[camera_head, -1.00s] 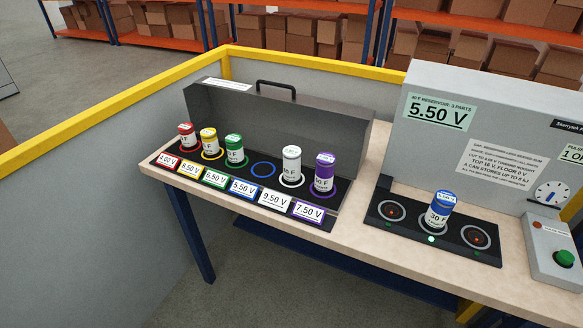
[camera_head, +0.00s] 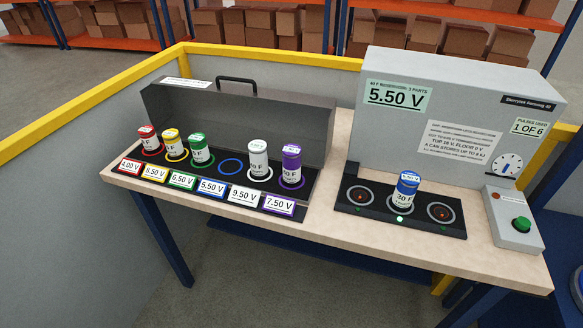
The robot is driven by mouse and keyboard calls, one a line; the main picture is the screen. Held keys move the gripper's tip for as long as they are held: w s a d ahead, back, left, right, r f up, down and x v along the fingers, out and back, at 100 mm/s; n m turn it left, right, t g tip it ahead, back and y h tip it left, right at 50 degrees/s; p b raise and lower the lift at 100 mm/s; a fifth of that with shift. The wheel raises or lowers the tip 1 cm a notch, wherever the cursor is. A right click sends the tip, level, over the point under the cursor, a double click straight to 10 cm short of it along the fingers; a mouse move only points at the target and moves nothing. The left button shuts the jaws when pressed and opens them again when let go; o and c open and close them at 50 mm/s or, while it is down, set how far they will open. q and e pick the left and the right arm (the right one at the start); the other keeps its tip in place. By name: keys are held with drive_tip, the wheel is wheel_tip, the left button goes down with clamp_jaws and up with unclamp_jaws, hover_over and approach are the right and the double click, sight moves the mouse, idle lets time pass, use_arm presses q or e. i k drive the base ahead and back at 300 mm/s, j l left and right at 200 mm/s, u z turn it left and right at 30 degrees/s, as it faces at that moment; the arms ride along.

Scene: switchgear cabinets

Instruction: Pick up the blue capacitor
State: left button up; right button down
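The blue capacitor (camera_head: 405,191) has a blue top and a white label reading 30 F. It stands upright in the middle socket of the black three-socket dock (camera_head: 374,222) in front of the grey reservoir box (camera_head: 387,138). A green light shows in front of it; the two sockets beside it are empty with reddish centres. The blue ring (camera_head: 231,166) in the black case (camera_head: 157,151), behind the 5.50 V tag, is empty. Neither of my grippers is in view.
Red, yellow, green, white and purple capacitors stand in the case's other rings. A control box (camera_head: 513,218) with a green button stands at the table's right end. The wooden table (camera_head: 316,218) has bare surface along its front. A yellow rail (camera_head: 92,100) runs behind and left.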

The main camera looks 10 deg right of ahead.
sight(409, 181)
drive_tip(key=z, duration=1.55)
drive_tip(key=i+j, duration=0.05)
